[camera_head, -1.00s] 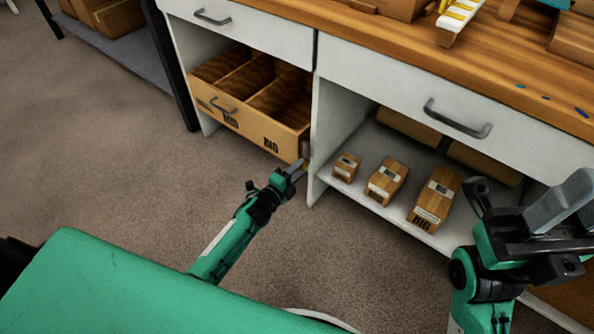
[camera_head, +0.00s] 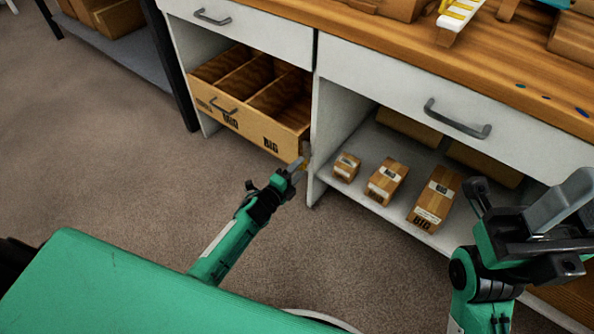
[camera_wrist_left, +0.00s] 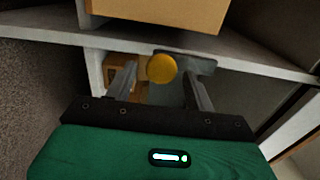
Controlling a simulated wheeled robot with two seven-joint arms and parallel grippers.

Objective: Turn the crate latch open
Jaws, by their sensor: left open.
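The crate is a wooden, divided drawer-like box (camera_head: 283,138) pulled partly out of the white cabinet. At its front right corner is a small grey latch plate (camera_head: 306,149). In the left wrist view the latch (camera_wrist_left: 203,65) is a grey plate with a round yellow knob (camera_wrist_left: 161,68). My left gripper (camera_head: 299,166) is at this corner. In the wrist view its open fingers (camera_wrist_left: 160,74) stand either side of the knob; whether they touch the latch I cannot tell. My right gripper (camera_head: 557,208) is at the right, away from the crate; its finger gap is unclear.
Several small cardboard boxes (camera_head: 384,180) stand on the cabinet's lower shelf (camera_head: 345,200), right of the crate. A white cabinet panel (camera_head: 325,130) stands close beside the latch. The wooden worktop (camera_head: 400,40) is above. The carpet (camera_head: 110,150) left of my left arm is clear.

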